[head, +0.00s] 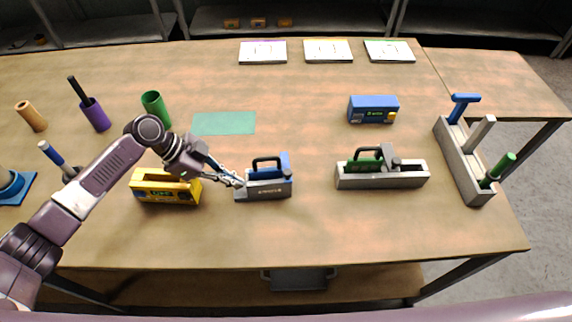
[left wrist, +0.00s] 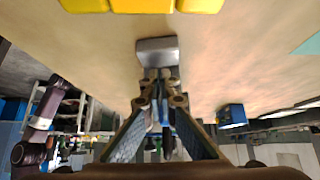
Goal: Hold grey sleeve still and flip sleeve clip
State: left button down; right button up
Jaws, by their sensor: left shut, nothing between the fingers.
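A grey sleeve (head: 265,191) holding a blue block with a black handle (head: 266,161) lies at the middle of the table. My left gripper (head: 238,182) is shut and empty at the sleeve's left end; I cannot tell whether it touches it. In the left wrist view a small grey piece (left wrist: 157,45) is just past the shut fingertips (left wrist: 160,75); I cannot tell which part it is. My right gripper is out of view.
A blue block (head: 373,109), a green mat (head: 224,123) and white cards (head: 328,50) are farther back. A grey rack (head: 463,165) with colored handles stands right. The front strip is clear.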

pick_arm(q)
jog(key=shift+f+b, duration=0.8)
jog(key=shift+f, duration=0.1)
dwell(0.6)
jog(key=shift+s+f, duration=0.1)
jog(key=shift+s, duration=0.05)
dwell(1.5)
